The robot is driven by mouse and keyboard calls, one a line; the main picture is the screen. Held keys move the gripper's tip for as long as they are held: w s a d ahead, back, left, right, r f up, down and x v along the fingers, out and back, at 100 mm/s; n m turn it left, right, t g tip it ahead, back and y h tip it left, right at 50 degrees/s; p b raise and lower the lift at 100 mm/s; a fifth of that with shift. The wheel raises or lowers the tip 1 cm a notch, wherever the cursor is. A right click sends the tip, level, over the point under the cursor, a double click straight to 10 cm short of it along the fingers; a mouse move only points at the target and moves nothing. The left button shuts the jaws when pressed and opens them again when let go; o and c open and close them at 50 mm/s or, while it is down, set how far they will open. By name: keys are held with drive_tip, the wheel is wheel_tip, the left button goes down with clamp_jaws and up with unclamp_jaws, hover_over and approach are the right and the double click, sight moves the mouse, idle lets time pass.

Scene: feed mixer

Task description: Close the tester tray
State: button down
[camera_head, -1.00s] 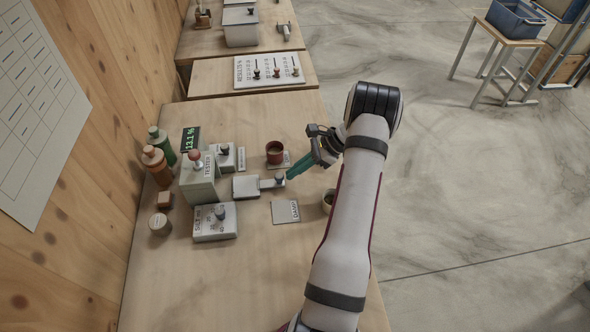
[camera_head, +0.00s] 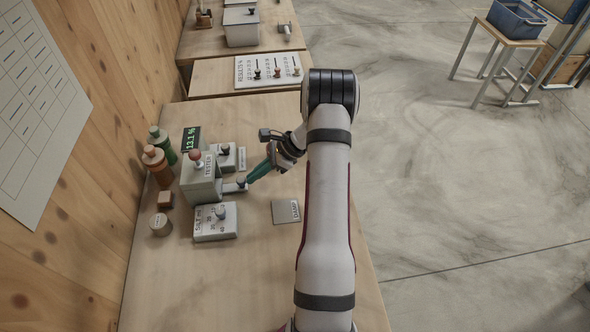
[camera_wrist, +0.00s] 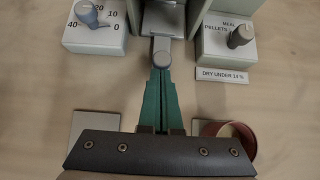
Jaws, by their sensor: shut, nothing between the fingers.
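The tester (camera_head: 201,180) is a grey-green box with a red-brown knob on top and a display reading 13.1 % behind it. Its tray (camera_head: 231,187) is pushed mostly into the box, with only a short handle part showing. In the wrist view the tray's grey knob (camera_wrist: 161,58) stands in front of the tester opening (camera_wrist: 163,18). My gripper (camera_head: 246,179) has green fingers, shut and empty, with the tips at the outer side of the knob. They appear to touch it; the wrist view also shows the fingers (camera_wrist: 160,78).
A grey card (camera_head: 286,211) lies on the bench. Green (camera_head: 163,144) and brown (camera_head: 157,166) bottles stand near the wall.

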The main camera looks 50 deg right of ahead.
drive_tip(key=s+d, duration=0.3)
drive_tip(key=shift+d+r, duration=0.1)
drive_tip(key=shift+r, duration=0.05)
drive_tip(key=v, duration=1)
drive_tip(key=a+r+n+g, duration=0.2)
drive_tip(key=a+r+n, duration=0.2)
drive_tip(key=a, duration=0.4)
drive_tip(key=a+r+n+g+h, duration=0.1)
drive_tip(key=a+r+n+g, duration=0.2)
drive_tip(key=a, duration=0.6)
drive_tip(key=a+r+n, duration=0.4)
drive_tip(key=a+r, duration=0.1)
drive_tip(key=a, duration=0.3)
drive_tip(key=s+a+n+g+h, duration=0.1)
drive_tip(key=s+a+n+h, duration=0.2)
drive_tip(key=s+a+n, duration=0.7)
drive_tip(key=s+a, duration=0.2)
drive_tip(key=s, duration=0.3)
drive_tip(key=shift+s+a+n+g+h, duration=0.15)
drive_tip(key=shift+s+n+g+h, duration=0.1)
drive_tip(key=shift+n+g+h, duration=0.05)
